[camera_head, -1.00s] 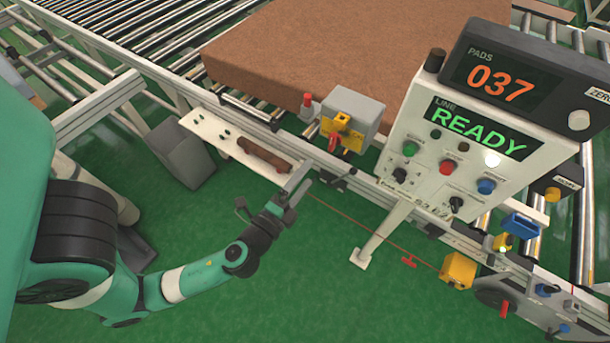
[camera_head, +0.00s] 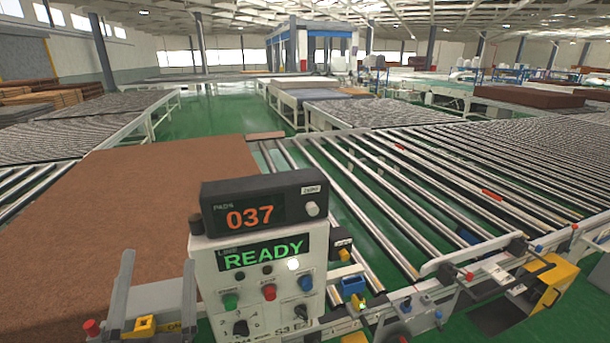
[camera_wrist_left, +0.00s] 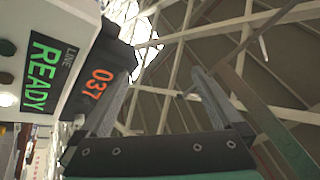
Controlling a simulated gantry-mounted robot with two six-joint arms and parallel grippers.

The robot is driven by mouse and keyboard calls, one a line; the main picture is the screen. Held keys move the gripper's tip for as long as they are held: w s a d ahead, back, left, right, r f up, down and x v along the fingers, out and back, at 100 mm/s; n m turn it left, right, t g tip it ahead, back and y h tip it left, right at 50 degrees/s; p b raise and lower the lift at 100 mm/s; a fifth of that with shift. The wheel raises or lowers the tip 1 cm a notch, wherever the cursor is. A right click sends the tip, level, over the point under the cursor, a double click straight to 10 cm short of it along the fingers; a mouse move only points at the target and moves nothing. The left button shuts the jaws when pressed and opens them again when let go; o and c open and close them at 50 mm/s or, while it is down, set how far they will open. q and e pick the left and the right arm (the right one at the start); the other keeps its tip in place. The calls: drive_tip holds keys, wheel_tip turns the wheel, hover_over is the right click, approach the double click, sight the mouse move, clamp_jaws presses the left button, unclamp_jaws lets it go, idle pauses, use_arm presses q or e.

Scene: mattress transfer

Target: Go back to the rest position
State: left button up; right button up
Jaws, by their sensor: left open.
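My left gripper (camera_head: 158,262) points upward at the lower left of the head view, with its two grey fingers apart and nothing between them. It stands left of the control box (camera_head: 205,262) and in front of the brown pad (camera_head: 120,200). In the left wrist view the gripper (camera_wrist_left: 162,76) also shows its fingers spread and empty against the roof beams. The control box (camera_wrist_left: 62,50) is beside it there, turned sideways, reading READY and 037. My right gripper is in neither view.
The brown pad lies flat on the roller conveyor (camera_head: 350,195), whose rollers are bare to the right of it. A yellow-topped station (camera_head: 553,275) is at the right. A blue switch block (camera_head: 352,286) and small knobs line the near rail.

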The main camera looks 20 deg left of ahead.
use_arm(q)
drive_tip(key=s+d+r+n+t+h, duration=0.1)
drive_tip(key=d+r+n+t+h, duration=0.2)
drive_tip(key=r, duration=0.8)
drive_tip(key=s+d+r+n+t+h, duration=0.15)
drive_tip(key=d+r+t, duration=0.3)
drive_tip(key=r, duration=0.65)
drive_tip(key=d+r+m+h, duration=0.1)
drive_tip(key=d+m+h, duration=0.4)
drive_tip(key=h, duration=0.6)
wheel_tip(320, 180, up, 21)
drive_tip(key=n+p, duration=0.2)
drive_tip(key=p, duration=1.9)
drive_tip(key=shift+s+d+f+t, duration=0.15)
drive_tip(key=shift+s+d+t, duration=0.1)
drive_tip(key=shift+d+t, duration=0.15)
drive_tip(key=shift+f, duration=0.1)
